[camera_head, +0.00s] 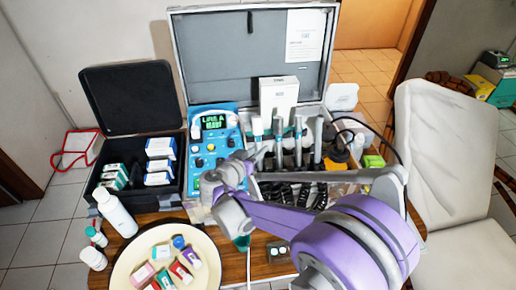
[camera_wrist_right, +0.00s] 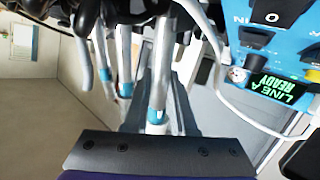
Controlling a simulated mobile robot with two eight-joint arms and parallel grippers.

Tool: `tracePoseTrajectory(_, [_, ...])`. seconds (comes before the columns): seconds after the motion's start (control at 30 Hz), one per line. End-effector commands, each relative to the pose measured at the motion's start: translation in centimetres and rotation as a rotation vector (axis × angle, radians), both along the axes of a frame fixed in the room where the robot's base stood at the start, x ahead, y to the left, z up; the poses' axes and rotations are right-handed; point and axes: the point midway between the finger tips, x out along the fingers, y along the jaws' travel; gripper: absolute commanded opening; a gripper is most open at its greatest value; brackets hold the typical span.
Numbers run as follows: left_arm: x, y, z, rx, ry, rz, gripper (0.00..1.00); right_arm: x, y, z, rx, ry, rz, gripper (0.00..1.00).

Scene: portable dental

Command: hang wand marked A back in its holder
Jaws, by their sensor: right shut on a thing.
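Several wands stand upright in a row in the open case in the head view, among them a white-topped wand (camera_head: 257,128) and grey wands (camera_head: 298,140). My right gripper (camera_head: 254,160) is just in front of the row's left end, shut on a wand. In the right wrist view, a pale wand (camera_wrist_right: 160,70) with a teal band runs down to the dark edge of my gripper. Other wands (camera_wrist_right: 124,70) are beside it. My fingertips are largely hidden, and I cannot read an A on any wand. My left gripper is not in view.
A blue control unit (camera_head: 214,150) with a lit "LINE A READY" display stands left of the wands. Black coiled hoses (camera_head: 285,192) lie in front of them. A white box (camera_head: 278,95) stands behind. A round tray (camera_head: 125,265) with small boxes and a white bottle (camera_head: 117,214) are at front left.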

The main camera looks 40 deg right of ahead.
Motion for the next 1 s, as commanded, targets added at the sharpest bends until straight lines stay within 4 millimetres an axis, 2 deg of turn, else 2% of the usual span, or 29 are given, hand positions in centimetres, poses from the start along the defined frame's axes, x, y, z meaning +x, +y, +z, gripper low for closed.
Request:
tracePoseTrajectory(0.33, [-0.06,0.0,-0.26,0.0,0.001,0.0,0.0,-0.12,0.08,-0.33,0.0,0.0,0.0,0.0])
tracePoseTrajectory(0.37, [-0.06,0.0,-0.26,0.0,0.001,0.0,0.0,-0.11,0.07,-0.34,0.0,0.0,0.0,0.3])
tracePoseTrajectory(0.53, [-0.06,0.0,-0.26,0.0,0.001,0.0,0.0,-0.11,0.07,-0.34,0.0,0.0,0.0,0.59])
tracePoseTrajectory(1.0, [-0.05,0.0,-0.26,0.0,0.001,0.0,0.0,-0.12,0.1,-0.34,0.0,0.0,0.0,0.59])
